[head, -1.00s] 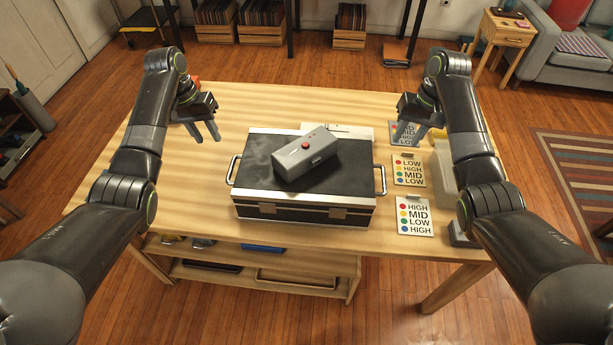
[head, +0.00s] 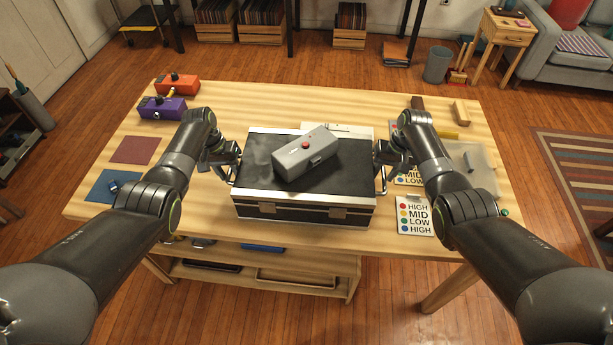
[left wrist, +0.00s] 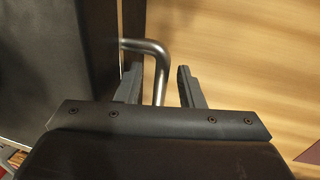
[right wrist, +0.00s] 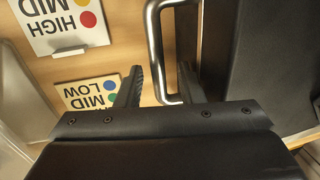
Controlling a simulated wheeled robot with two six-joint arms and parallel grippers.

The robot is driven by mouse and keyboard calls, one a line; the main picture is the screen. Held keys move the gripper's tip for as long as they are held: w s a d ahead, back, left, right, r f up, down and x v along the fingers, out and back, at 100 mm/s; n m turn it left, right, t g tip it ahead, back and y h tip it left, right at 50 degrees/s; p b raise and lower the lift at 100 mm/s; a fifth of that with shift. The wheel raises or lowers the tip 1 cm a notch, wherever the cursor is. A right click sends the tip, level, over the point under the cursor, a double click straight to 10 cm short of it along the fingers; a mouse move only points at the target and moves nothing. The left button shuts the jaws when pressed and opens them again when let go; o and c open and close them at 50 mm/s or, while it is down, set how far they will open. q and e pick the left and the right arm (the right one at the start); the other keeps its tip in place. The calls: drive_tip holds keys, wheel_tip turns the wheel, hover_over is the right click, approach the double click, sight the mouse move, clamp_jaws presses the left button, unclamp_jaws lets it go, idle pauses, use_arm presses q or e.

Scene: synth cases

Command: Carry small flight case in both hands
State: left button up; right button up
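The small flight case (head: 262,181) is black with silver edges and lies closed on the wooden table, a grey box with a red button (head: 305,158) on its lid. My left gripper (head: 223,172) is at the case's left handle; in the left wrist view the metal handle (left wrist: 158,60) runs between its two parted fingers (left wrist: 160,88). My right gripper (head: 386,172) is at the right handle; in the right wrist view the handle (right wrist: 155,40) passes between its parted fingers (right wrist: 160,85). Both grippers are open around the bars.
Level cards (head: 414,216) lie right of the case. Orange (head: 178,84) and purple (head: 162,108) boxes, a red mat (head: 135,150) and a blue mat (head: 105,187) lie at the left. A clear tray (head: 470,157) is at the right. The table (head: 290,105) behind the case is mostly bare.

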use_arm(q)
drive_tip(key=shift+f, duration=0.4)
use_arm(e)
drive_tip(key=shift+f, duration=0.4)
use_arm(q)
drive_tip(key=shift+c, duration=0.2)
clamp_jaws()
use_arm(e)
clamp_jaws()
idle(0.4)
use_arm(q)
drive_tip(key=shift+w+r, duration=0.1)
drive_tip(key=shift+r, duration=0.1)
use_arm(e)
drive_tip(key=shift+w+r, duration=0.1)
drive_tip(key=shift+r, duration=0.1)
use_arm(q)
drive_tip(key=shift+w, duration=0.1)
use_arm(e)
drive_tip(key=shift+w, duration=0.1)
